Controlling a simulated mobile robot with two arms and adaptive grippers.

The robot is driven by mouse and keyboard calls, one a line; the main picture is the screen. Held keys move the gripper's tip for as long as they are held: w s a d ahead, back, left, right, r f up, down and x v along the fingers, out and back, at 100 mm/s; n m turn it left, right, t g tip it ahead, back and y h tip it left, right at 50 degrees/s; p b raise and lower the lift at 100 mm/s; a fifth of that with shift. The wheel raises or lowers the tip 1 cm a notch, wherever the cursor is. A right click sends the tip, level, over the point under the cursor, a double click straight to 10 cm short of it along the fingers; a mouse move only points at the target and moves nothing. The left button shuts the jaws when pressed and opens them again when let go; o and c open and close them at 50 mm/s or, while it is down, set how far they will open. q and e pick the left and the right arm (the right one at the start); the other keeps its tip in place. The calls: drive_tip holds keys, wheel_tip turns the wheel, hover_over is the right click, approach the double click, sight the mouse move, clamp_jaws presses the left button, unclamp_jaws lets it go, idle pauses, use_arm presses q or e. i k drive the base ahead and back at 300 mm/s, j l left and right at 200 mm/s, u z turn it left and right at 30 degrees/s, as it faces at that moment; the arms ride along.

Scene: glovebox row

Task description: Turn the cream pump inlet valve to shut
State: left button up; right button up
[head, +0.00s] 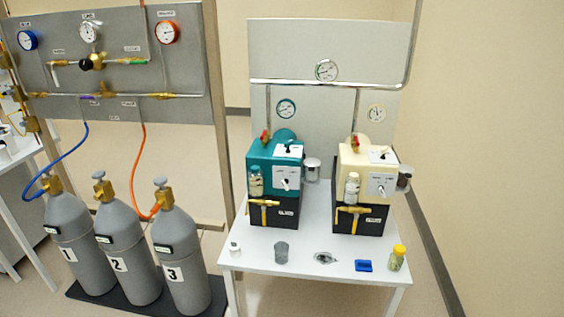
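The cream pump (348,162) stands on a black base (372,222) at the right of a white table. A small valve with a red handle (354,138) sits on its top left, where a pipe (357,108) comes down from the horizontal line. The handle is too small to tell its exact position. A brass tap (352,212) is on the front of the base. The front panel (382,185) carries a dark switch. Neither of my grippers is in view.
A teal pump (262,155) with its own red-handled valve (265,137) stands to the left. Along the white table's (304,254) front are a grey cup (281,252), a blue item (363,266) and a yellow-capped jar (397,258). Grey cylinders (125,255) stand left; floor at right is clear.

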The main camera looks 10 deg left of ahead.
sight(357, 139)
drive_tip(key=i+l, duration=0.2)
drive_tip(key=i, duration=0.25)
drive_tip(key=i+l, duration=0.15)
drive_tip(key=i, duration=0.3)
drive_tip(key=i+l, duration=0.2)
drive_tip(key=i, duration=0.2)
drive_tip(key=i+l, duration=0.15)
drive_tip(key=i, duration=0.3)
